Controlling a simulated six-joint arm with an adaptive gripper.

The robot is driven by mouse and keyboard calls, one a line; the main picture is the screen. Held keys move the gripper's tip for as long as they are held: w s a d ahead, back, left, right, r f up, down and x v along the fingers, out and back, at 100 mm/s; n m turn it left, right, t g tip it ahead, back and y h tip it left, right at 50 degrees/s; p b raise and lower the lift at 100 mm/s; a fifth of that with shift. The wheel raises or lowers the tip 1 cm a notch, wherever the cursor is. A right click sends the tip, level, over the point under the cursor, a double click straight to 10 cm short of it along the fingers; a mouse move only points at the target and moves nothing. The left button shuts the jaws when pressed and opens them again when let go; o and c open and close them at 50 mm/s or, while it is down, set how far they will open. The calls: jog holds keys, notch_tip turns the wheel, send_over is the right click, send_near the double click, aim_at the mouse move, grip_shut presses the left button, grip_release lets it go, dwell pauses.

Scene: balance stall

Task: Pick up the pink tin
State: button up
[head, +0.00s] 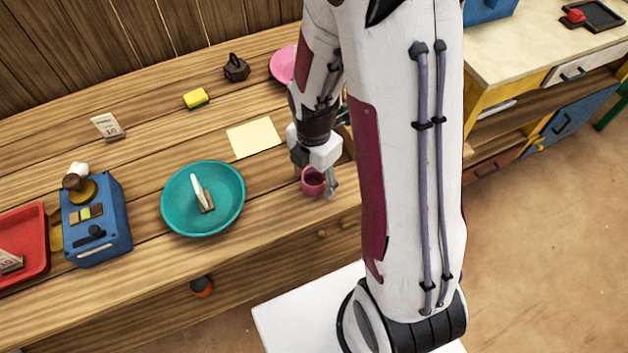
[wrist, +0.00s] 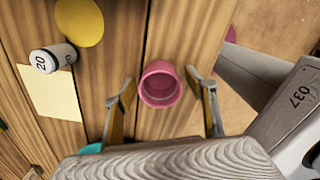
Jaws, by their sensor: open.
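The pink tin (head: 313,184) is a small, round, open-topped cup on the wooden counter near its front edge, partly covered by my gripper in the head view. In the wrist view the pink tin (wrist: 161,84) shows from above, its hollow inside visible. My gripper (head: 317,175) is over the tin, pointing down. In the wrist view my gripper (wrist: 162,88) is open, with one finger to the left of the tin and one to the right. Gaps show on both sides, and nothing is held.
A teal dish (head: 178,222) with a small card holder stands left of the tin. A pale yellow sheet (head: 254,138) lies behind. In the wrist view, a white cylinder marked 20 (wrist: 52,58) and a yellow disc (wrist: 79,22) are at upper left. A blue scale (head: 101,232) stands farther left.

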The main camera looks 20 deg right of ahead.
dwell(0.4)
jog(key=c, duration=1.2)
jog(key=shift+r, duration=0.15)
jog(key=shift+r, duration=4.9)
